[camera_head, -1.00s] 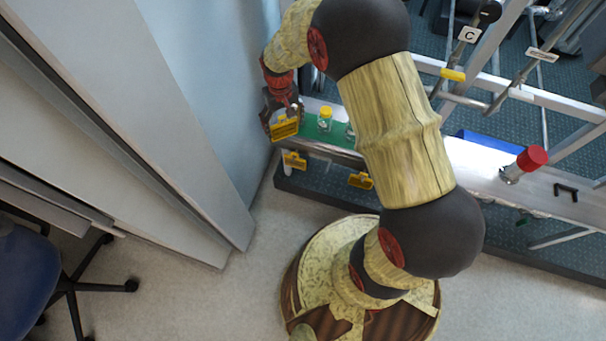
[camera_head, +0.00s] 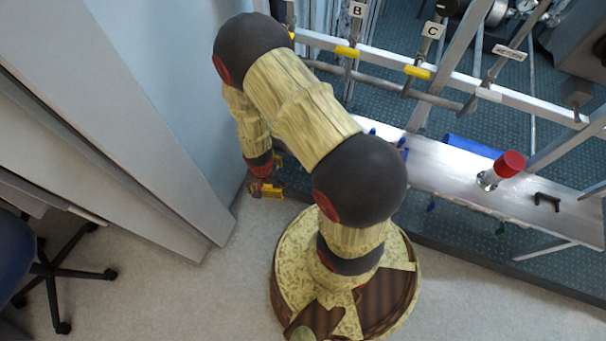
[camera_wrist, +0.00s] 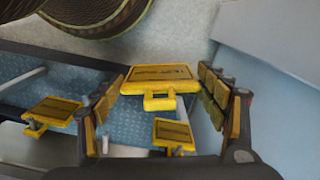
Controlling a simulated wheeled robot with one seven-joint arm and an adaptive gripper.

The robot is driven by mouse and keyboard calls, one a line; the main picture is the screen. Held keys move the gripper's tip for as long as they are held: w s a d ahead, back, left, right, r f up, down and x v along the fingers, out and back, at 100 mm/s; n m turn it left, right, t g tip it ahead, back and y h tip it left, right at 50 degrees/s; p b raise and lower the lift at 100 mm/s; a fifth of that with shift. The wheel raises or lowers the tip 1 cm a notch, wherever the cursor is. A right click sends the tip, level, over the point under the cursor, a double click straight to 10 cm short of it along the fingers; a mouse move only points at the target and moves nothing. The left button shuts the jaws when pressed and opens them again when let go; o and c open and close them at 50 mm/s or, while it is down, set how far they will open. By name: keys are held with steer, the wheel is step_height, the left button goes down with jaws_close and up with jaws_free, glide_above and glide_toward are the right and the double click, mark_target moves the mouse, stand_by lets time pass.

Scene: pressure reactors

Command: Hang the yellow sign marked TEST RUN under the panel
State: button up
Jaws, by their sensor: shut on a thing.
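My gripper (camera_wrist: 160,98) is shut on a yellow sign (camera_wrist: 162,78), which lies between the fingers in the wrist view. In the head view the held sign (camera_head: 270,191) and my gripper (camera_head: 263,181) are beyond my arm, near the wall, held out over the floor side of the bench. Two similar yellow signs, one at left (camera_wrist: 53,110) and one at lower middle (camera_wrist: 174,134), show below in the wrist view. No panel can be made out.
The silver bench (camera_head: 450,180) runs to the right, with a red-capped fitting (camera_head: 508,165) and a black handle (camera_head: 547,201). A pale cabinet (camera_head: 130,130) and an office chair (camera_head: 60,275) are at left.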

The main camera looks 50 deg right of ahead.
mark_target(277, 197)
steer(key=shift+s+d+f+m, duration=0.2)
steer(key=shift+s+f+m, duration=0.3)
steer(key=shift+s, duration=0.3)
steer(key=shift+s+d+f+m, duration=0.15)
steer(key=shift+s+f+m, duration=0.15)
steer(key=shift+s+f, duration=0.4)
steer(key=shift+m, duration=0.8)
steer(key=shift+s+d+f, duration=0.1)
steer(key=shift+s+f, duration=0.2)
steer(key=shift+s, duration=0.35)
steer(key=shift+s+d+f, duration=0.1)
steer(key=shift+s+f, duration=0.2)
steer(key=shift+s, duration=0.35)
steer(key=shift+s+d+f, duration=0.1)
steer(key=shift+s+f, duration=0.2)
steer(key=shift+s, duration=0.35)
steer(key=shift+w+d+p, duration=0.3)
steer(key=shift+w+d, duration=0.8)
steer(key=shift+d, duration=1.55)
steer(key=shift+w+d+p, duration=0.35)
steer(key=shift+w+d, duration=0.75)
steer(key=shift+d, duration=1.6)
steer(key=shift+w+d+p, duration=0.3)
steer(key=shift+w+d, duration=0.8)
steer(key=shift+d, duration=1.55)
steer(key=shift+w+d+f+b, duration=0.15)
steer(key=shift+d+f+b, duration=0.2)
steer(key=shift+f, duration=0.2)
steer(key=shift+f, duration=0.2)
steer(key=o, duration=1.2)
